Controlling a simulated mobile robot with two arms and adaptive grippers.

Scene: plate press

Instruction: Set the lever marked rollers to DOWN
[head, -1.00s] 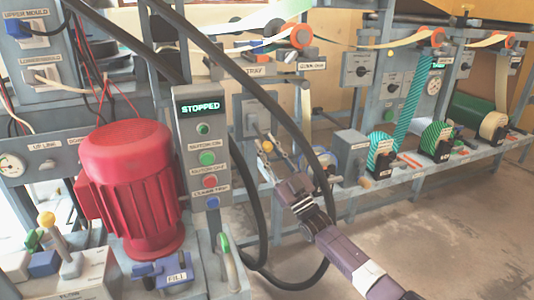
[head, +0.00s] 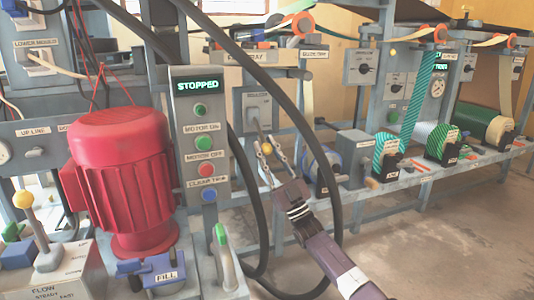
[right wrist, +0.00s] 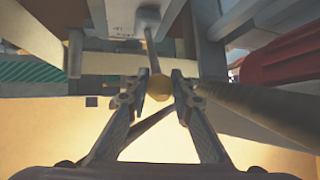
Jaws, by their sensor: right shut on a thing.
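A small grey lever box (head: 258,108) is on the frame behind the black hoses in the head view. Its label is too small to read surely. A lever (head: 261,132) slants down from it and ends in a yellow knob (head: 267,149). My right gripper (head: 268,160) reaches it from below and is shut on the knob. In the right wrist view the yellow knob (right wrist: 159,88) sits between the two fingertips (right wrist: 160,92), with the lever's rod (right wrist: 152,52) running up to the box. My left gripper is not in view.
Thick black hoses (head: 295,120) loop close by my right arm. A control post (head: 202,130) reading STOPPED and a red motor (head: 125,180) stand to the left. Rolls of tape (head: 388,155) are on the bench to the right. The floor at lower right is clear.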

